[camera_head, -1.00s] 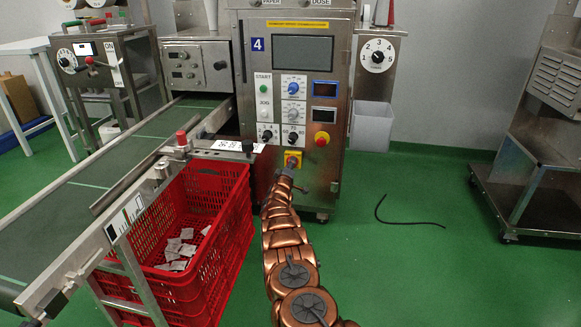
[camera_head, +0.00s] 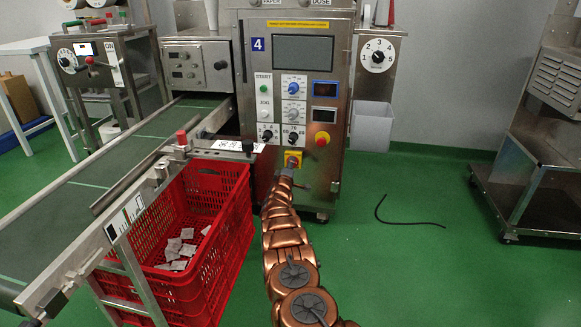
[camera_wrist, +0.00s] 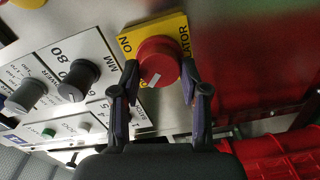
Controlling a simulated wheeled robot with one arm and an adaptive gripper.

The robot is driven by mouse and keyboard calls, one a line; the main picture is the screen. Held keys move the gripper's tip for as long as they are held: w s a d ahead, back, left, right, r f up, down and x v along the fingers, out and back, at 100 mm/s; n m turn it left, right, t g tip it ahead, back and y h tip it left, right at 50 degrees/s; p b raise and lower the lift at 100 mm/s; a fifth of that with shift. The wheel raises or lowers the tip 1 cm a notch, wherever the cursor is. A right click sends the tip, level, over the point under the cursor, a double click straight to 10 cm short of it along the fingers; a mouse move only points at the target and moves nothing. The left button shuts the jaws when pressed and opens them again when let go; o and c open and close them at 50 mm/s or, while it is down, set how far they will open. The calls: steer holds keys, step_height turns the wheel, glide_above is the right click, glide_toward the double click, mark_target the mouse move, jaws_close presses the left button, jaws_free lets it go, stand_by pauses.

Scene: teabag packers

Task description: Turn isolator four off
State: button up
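Machine 4's steel cabinet (camera_head: 340,120) bears a blue "4" label (camera_head: 257,44). Low on its front is the isolator, a red knob on a yellow plate (camera_head: 293,158), partly hidden by my gripper (camera_head: 285,175). In the wrist view the red knob (camera_wrist: 160,62) sits on the yellow plate (camera_wrist: 181,24), with "ON" at upper left and "…LATOR" along the right. A small white mark shows at the knob's lower left. My gripper's (camera_wrist: 160,72) two dark fingers are open on either side of the knob, with narrow gaps seeming to show.
A red emergency button (camera_head: 322,139) is just above right of the isolator. Black knobs (camera_wrist: 78,80) are beside it in the wrist view. A red crate (camera_head: 240,205) and conveyor (camera_head: 85,185) stand at left. Green floor is free at right, except a black cable (camera_head: 400,221).

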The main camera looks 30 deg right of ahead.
steer(key=o, duration=0.3)
steer(key=shift+o, duration=0.2)
steer(key=shift+s+a, duration=0.15)
steer(key=v, duration=1.1)
steer(key=shift+s+a, duration=0.2)
steer(key=shift+s, duration=0.05)
stand_by(0.4)
stand_by(0.5)
